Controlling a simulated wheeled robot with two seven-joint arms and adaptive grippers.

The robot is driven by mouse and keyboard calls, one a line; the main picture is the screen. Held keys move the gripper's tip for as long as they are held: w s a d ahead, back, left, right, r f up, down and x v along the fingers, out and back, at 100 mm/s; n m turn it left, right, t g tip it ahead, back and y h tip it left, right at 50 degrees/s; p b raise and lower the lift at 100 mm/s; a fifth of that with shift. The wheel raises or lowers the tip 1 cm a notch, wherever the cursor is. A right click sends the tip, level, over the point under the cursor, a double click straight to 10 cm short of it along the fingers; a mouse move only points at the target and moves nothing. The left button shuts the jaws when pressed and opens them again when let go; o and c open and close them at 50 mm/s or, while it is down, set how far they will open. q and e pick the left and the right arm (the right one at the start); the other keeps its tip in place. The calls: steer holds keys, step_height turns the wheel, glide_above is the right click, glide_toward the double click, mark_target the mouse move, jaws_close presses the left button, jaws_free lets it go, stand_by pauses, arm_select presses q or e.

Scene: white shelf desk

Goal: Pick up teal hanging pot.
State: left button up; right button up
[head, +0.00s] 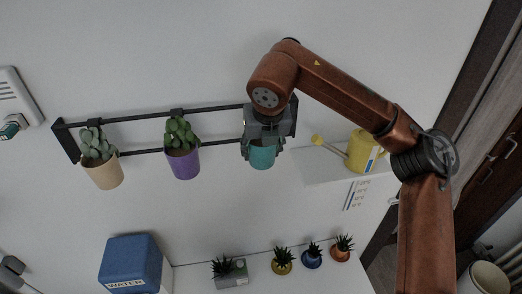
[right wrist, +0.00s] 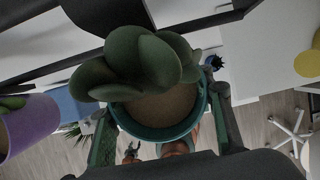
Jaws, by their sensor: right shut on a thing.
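The teal hanging pot (head: 263,158) is at the right end of the black wall rail (head: 140,153), below my right wrist. My right gripper (head: 262,148) reaches down over it, with a finger on each side, shut on the pot. In the right wrist view the teal pot (right wrist: 160,133) shows its round rim, brown soil and a thick-leaved green plant (right wrist: 140,65), between the two fingers (right wrist: 165,125). My wrist hides the pot's top and hook in the head view, so I cannot tell if it still hangs on the rail. My left gripper is not in view.
A purple pot (head: 183,164) and a beige pot (head: 104,174) hang on the rail to the left. A yellow watering can (head: 362,151) stands on a white shelf (head: 318,166) to the right. Below are a blue water box (head: 132,262) and several small potted plants (head: 282,266).

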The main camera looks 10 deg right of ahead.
steer(key=shift+r, duration=0.1)
steer(key=c, duration=0.5)
steer(key=shift+r, duration=0.1)
steer(key=shift+c, duration=0.2)
